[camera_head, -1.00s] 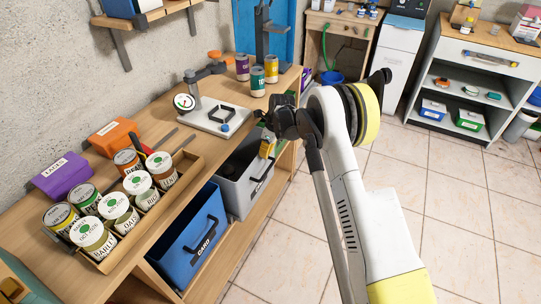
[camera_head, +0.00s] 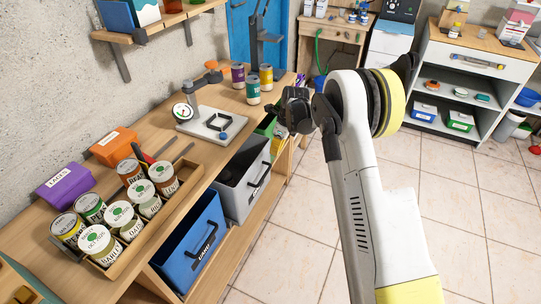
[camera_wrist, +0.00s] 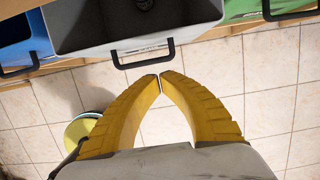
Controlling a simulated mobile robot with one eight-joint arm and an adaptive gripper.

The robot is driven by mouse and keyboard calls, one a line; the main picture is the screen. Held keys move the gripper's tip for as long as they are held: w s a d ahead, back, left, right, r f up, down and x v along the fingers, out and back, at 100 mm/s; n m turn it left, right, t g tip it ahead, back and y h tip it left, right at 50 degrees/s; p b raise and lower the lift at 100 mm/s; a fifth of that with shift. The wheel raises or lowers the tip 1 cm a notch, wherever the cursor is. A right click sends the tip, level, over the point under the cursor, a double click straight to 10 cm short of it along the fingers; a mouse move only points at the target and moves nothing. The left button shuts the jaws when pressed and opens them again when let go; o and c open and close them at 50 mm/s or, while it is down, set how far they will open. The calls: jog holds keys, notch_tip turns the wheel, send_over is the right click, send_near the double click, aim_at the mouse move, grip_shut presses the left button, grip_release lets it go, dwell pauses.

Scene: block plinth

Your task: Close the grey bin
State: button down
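The grey bin (camera_head: 237,196) stands under the workbench in the head view, its open top and dark inside showing beyond the bench edge. It fills the upper middle of the wrist view (camera_wrist: 85,35), with something dark inside. Its black handle (camera_wrist: 143,60) is on the front wall. My gripper (camera_wrist: 161,76) has yellow fingers whose tips meet or nearly meet, with nothing between them. In the wrist view, the tips appear just below the handle; the distance between them is hard to judge.
A blue bin (camera_head: 190,252) stands left of the grey one and also sticks out. A green bin (camera_wrist: 238,9) is on the other side. The bench top (camera_head: 165,139) holds jars in a wooden tray and boxes. Tiled floor (camera_head: 290,235) in front is free.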

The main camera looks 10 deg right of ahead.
jog(key=s+a+r+t+y+p, duration=0.1)
jog(key=s+a, duration=0.3)
jog(key=s, duration=0.4)
jog(key=s+a+r, duration=0.1)
jog(key=s+a, duration=0.3)
jog(key=s, duration=0.3)
jog(key=shift+w+a+f+b, duration=0.7)
jog(key=shift+a+f+b, duration=0.25)
jog(key=shift+f, duration=0.6)
jog(key=shift+w+a+f+b, duration=0.7)
jog(key=shift+a+f+b, duration=0.25)
jog(key=shift+f, duration=0.6)
jog(key=shift+w+a+f+b, duration=0.7)
jog(key=shift+a+f+b, duration=0.25)
jog(key=shift+f, duration=0.6)
